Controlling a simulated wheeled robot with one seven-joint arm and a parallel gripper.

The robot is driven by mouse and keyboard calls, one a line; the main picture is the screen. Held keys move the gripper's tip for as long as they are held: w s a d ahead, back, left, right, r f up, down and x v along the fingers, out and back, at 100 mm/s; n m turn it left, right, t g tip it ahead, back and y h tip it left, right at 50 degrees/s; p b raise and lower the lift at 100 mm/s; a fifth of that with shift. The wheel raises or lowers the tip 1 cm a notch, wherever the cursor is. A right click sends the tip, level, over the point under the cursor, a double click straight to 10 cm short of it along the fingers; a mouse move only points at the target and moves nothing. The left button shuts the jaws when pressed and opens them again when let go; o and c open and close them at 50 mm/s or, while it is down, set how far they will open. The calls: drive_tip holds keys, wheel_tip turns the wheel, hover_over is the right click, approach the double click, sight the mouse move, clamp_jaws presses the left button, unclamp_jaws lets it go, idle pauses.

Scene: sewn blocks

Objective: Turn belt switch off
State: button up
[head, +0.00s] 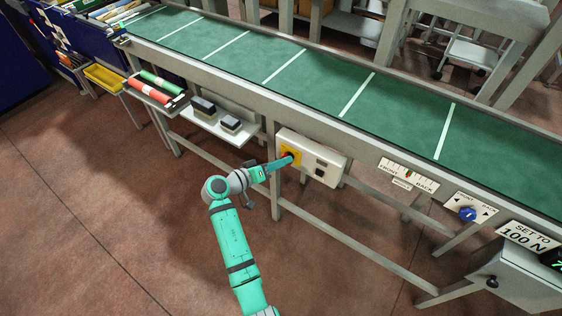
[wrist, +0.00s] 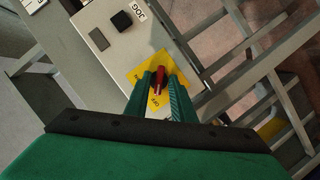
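The belt switch is a red handle (wrist: 159,78) on a yellow plate (wrist: 143,70), on the right part of a pale control box in the wrist view. In the head view the yellow plate (head: 291,152) is at the left end of the box, mostly behind my gripper (head: 290,160). In the wrist view my gripper (wrist: 161,88) has one green finger on each side of the red handle, very near it. I cannot tell if the fingers press on it.
The control box (head: 326,164) hangs under the green conveyor belt (head: 310,80). A blue FRONT/BACK knob (head: 467,214) and a slider panel (head: 408,176) are to its right. A shelf (head: 216,124) with dark blocks is to its left. Open floor (head: 120,230) lies in front.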

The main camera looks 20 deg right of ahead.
drive_tip(key=shift+r, duration=0.1)
drive_tip(key=v, duration=1)
drive_tip(key=shift+a, duration=0.35)
drive_tip(key=shift+s, duration=0.1)
